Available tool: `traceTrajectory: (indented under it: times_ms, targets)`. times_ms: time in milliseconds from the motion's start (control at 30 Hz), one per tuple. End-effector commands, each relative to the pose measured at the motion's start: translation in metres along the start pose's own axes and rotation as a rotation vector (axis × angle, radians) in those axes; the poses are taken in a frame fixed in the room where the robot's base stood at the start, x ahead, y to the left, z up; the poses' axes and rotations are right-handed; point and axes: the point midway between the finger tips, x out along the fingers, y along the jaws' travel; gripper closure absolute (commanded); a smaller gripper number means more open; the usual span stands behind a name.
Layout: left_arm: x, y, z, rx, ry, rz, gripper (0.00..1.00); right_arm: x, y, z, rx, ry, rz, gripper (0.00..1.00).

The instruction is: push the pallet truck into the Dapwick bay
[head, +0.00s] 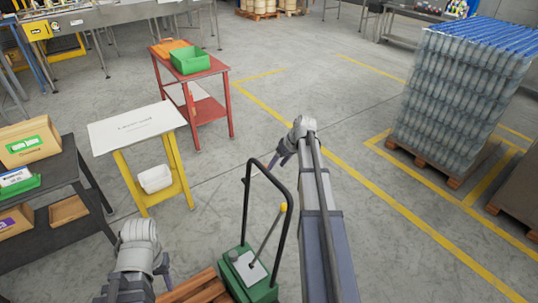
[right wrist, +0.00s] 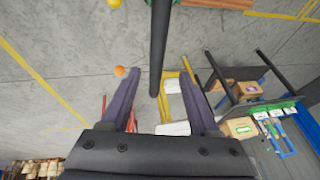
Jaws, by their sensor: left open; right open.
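The pallet truck (head: 250,272) has a green body and a black loop handle (head: 246,205), and stands at the bottom centre of the head view. Wooden slats of a pallet (head: 198,289) show beside it, cut off by the frame edge. My right gripper (head: 276,160) is open just beyond the handle's top. In the right wrist view a black bar (right wrist: 160,45), seemingly the handle, shows between the open fingers (right wrist: 160,103); I cannot tell whether it touches them. My left gripper (head: 138,285) is open and empty, left of the truck. I cannot read any Dapwick label.
A yellow-legged stand with a white board (head: 137,127) and a red table (head: 205,108) stand left. A dark bench (head: 70,190) holds boxes. Yellow floor lines (head: 400,205) mark areas at right, where a pallet of wrapped bottles (head: 455,95) stands. The middle floor is clear.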

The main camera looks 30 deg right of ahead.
Motion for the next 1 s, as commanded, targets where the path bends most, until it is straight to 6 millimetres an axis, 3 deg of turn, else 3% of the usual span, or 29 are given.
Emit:
traceTrajectory:
  times_ms: [367, 1000]
  targets:
    - [0.004, 0.0, 0.0, 0.0, 0.0, 0.0, 0.5, 0.003, 0.005, -0.001, 0.002, 0.007, 0.0, 0.38]
    - [0.068, 0.006, -0.004, -0.002, 0.0, 0.0, 0.5, 0.074, 0.006, -0.001, 0.002, 0.005, 0.001, 0.38]
